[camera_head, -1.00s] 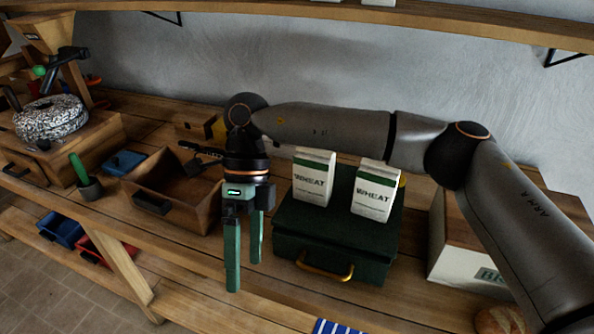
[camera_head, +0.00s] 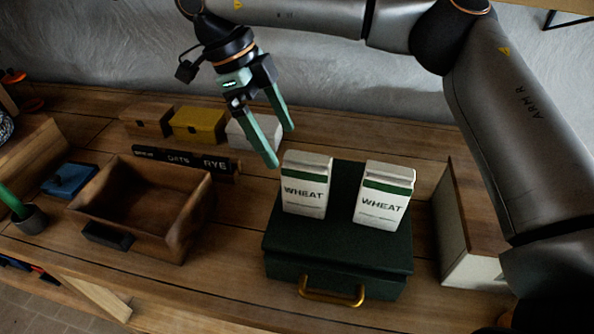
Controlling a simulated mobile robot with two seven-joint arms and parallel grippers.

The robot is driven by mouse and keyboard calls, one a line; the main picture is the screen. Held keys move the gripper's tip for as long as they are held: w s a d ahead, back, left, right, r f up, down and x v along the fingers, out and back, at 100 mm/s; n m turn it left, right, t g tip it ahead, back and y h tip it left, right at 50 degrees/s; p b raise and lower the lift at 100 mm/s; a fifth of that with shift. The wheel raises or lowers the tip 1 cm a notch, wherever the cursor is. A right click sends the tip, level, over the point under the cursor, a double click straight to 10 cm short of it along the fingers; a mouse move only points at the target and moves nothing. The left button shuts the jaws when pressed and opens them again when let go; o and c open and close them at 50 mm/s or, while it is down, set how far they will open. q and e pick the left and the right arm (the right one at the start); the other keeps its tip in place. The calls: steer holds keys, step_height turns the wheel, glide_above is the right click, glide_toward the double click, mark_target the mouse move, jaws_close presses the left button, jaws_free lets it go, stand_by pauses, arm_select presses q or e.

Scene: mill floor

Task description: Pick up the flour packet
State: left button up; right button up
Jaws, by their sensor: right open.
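Two white packets with a green band and the word WHEAT stand upright on a dark green case with a brass handle (camera_head: 338,262). The left packet (camera_head: 306,186) is nearer my gripper; the right packet (camera_head: 383,197) stands a little apart from it. My right gripper (camera_head: 282,148) is open and empty, with its green fingers tilted down to the right. Its fingertips are just above and left of the left packet, and no contact with it shows. My left gripper is not in view.
An open wooden box (camera_head: 135,225) stands left of the case. Behind it are a sign reading OATS and RYE (camera_head: 185,160), a yellow box (camera_head: 198,126), a brown box (camera_head: 147,120) and a white box (camera_head: 254,132). A wooden-topped box (camera_head: 470,225) stands at right.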

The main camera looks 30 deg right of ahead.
mark_target(289, 157)
steer(key=x, duration=0.5)
steer(key=shift+s+d+f, duration=0.15)
steer(key=shift+s+f, duration=0.15)
steer(key=shift+s, duration=0.15)
steer(key=shift+p+x, duration=0.4)
steer(key=shift+x, duration=2.65)
steer(key=shift+s, duration=0.15)
steer(key=shift+c, duration=0.2)
jaws_close()
steer(key=shift+r, duration=0.1)
